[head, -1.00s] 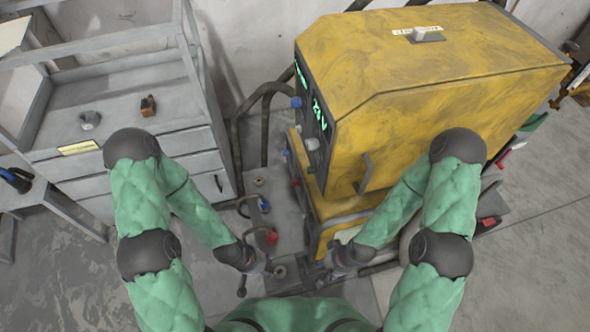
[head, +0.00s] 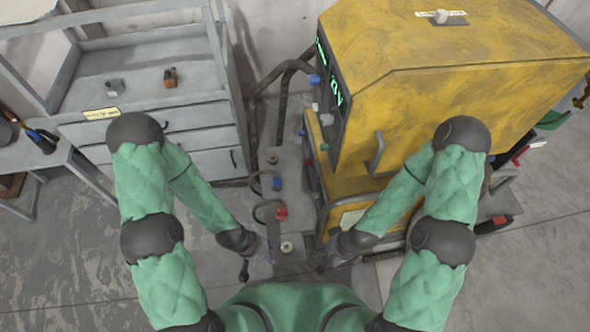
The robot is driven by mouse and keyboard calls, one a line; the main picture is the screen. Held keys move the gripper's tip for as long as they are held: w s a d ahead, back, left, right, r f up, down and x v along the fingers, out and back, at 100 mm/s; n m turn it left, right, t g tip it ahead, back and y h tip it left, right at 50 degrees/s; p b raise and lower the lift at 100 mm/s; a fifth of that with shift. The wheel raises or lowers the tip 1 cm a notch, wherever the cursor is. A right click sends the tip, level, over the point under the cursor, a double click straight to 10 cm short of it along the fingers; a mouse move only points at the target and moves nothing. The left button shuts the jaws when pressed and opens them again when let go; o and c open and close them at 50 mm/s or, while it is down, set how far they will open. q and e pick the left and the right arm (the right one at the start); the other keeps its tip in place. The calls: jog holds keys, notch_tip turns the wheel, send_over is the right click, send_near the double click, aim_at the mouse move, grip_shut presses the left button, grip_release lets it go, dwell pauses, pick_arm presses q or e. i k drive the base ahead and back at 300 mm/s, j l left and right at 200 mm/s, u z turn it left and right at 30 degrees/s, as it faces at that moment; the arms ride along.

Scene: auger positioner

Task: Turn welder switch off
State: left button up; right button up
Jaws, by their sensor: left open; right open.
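The yellow welder (head: 440,75) stands at the right of centre, its dark front panel (head: 330,110) facing left with lit green displays and several knobs. A small pale switch on a dark plate (head: 442,17) sits on its top, beside a white label. My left gripper (head: 262,262) is low at the centre, left of the welder's base, open and empty. My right gripper (head: 328,262) is low in front of the welder's lower part, open and empty. Both are small in view and partly hidden by my arms. Neither touches the switch.
A grey shelf unit with drawers (head: 150,125) stands at the left, with small parts on top. Grey equipment with red (head: 281,213) and blue (head: 277,184) fittings and hoses lies between it and the welder. A side table (head: 25,155) is at far left. Bare floor shows at lower left.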

aim_at(309, 162)
jog(key=k+j+u, duration=0.15)
jog(key=u, duration=0.25)
jog(key=k+j+u, duration=0.1)
jog(key=j+u, duration=0.15)
jog(key=u, duration=0.15)
jog(key=i+j, duration=0.2)
jog(key=i, duration=0.15)
jog(key=i+j+u, duration=0.15)
jog(key=i+j, duration=0.05)
jog(key=i, duration=0.1)
